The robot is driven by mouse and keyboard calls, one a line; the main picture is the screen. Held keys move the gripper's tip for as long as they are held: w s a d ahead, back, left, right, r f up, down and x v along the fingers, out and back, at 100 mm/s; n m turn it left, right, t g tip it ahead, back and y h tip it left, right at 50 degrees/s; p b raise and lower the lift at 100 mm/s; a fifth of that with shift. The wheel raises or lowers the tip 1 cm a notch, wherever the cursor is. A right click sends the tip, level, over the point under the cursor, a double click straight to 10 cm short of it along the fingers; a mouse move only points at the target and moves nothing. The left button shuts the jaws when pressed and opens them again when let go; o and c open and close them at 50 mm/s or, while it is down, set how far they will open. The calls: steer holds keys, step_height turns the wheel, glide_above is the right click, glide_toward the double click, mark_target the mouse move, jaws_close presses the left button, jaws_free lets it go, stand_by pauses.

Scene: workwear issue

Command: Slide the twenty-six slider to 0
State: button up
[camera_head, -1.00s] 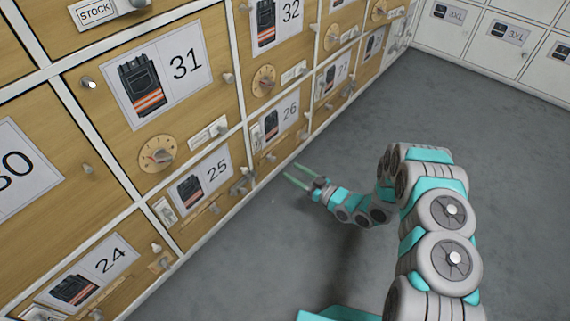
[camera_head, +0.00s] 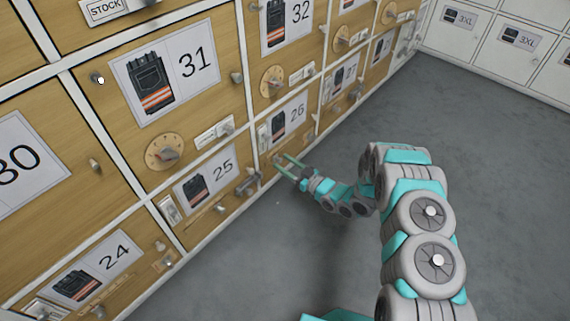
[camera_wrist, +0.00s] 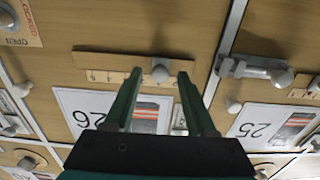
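The door numbered 26 (camera_head: 297,114) is a low wooden front with a workwear picture card. In the wrist view its card (camera_wrist: 82,108) appears upside down. Its slider is a thin wooden strip (camera_wrist: 105,64) with small marks, and a grey round knob (camera_wrist: 160,73) sits toward the strip's right part in that view. The marks are too small to read surely. My gripper (camera_wrist: 159,75) is open, its green fingertips on either side of the knob in the picture. I cannot tell if they touch it. In the head view my gripper (camera_head: 280,161) is at the lower part of door 26, hiding the slider.
Door 25 (camera_head: 236,155) lies to the left of door 26 in the head view. A metal bolt (camera_wrist: 255,70) is close to the right finger in the wrist view. A dial (camera_head: 272,82) is on door 32 above. The grey floor (camera_head: 290,240) is clear.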

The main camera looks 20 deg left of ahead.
jaws_close()
stand_by(1.2)
